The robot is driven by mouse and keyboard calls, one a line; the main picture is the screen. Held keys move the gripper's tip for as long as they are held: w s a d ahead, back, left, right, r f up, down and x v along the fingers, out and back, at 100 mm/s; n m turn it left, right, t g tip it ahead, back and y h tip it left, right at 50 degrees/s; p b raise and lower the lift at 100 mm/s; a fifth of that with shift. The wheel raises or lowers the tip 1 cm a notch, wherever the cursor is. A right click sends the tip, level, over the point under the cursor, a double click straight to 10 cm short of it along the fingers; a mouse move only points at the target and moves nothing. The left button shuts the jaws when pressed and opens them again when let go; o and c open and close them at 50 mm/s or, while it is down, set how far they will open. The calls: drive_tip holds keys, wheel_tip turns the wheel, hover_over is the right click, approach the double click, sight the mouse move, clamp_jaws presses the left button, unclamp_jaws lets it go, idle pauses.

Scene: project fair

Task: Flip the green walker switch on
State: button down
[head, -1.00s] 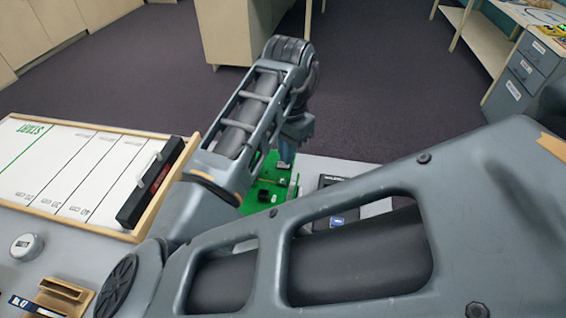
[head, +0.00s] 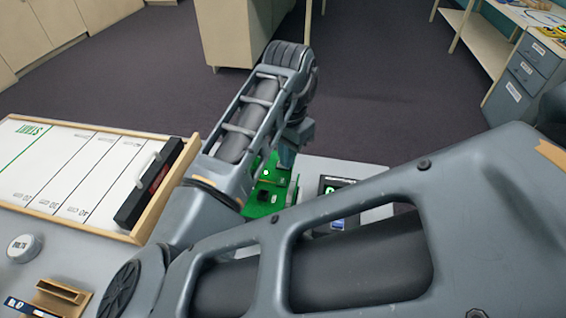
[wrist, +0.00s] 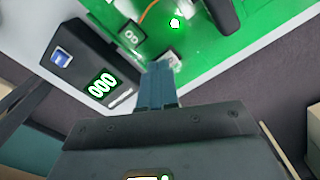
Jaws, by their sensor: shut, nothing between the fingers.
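The green walker (head: 268,199) is a green board on the table, partly hidden behind my arm in the head view.
A black timer box (wrist: 80,62) beside the board shows a lit green 000; it also appears in the head view (head: 337,187). A framed white track board (head: 60,170) lies to the left with a black bar (head: 150,184). A round dial (head: 24,248) sits in front.

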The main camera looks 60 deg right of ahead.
drive_tip(key=shift+r+p, duration=3.05)
drive_tip(key=shift+r, duration=0.45)
